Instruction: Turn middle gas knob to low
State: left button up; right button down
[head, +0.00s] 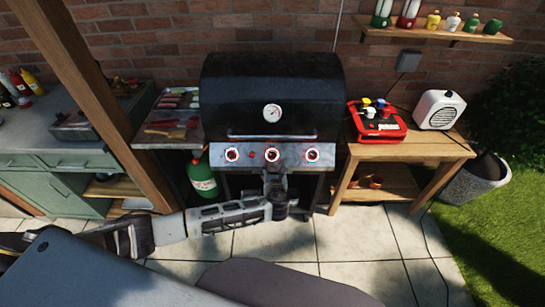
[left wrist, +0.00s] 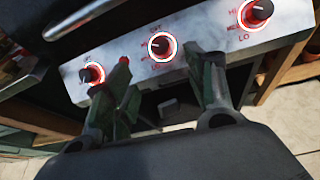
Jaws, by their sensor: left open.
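The middle gas knob (head: 271,154) is on the steel front panel of the black grill (head: 270,95), between the left knob (head: 232,155) and the right knob (head: 313,155). Each has a red-lit ring. In the left wrist view the middle knob (left wrist: 160,46) is black, with small marks around its ring; its exact setting is too small to read. My left gripper (head: 274,172) is just below and in front of the middle knob. In the left wrist view its open fingers (left wrist: 158,65) point at the panel, one to each side below the knob, with nothing between them. My right gripper is not in view.
A wooden side table (head: 410,150) with a red device (head: 377,122) and white speaker (head: 440,110) stands right of the grill. A side shelf (head: 170,120) and a green gas bottle (head: 202,175) are at its left. A wooden post (head: 95,90) rises at the left.

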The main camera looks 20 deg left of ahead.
pick_arm(q)
jog(key=shift+w, duration=0.1)
send_near(272, 155)
jog(key=shift+w+f, duration=0.65)
jog(key=shift+w, duration=0.85)
jog(key=shift+a+x, duration=0.2)
jog(key=shift+x, duration=1.3)
jog(key=shift+a+x, duration=0.2)
jog(key=shift+x, duration=1.25)
jog(key=shift+s, duration=0.1)
jog(key=c, duration=1)
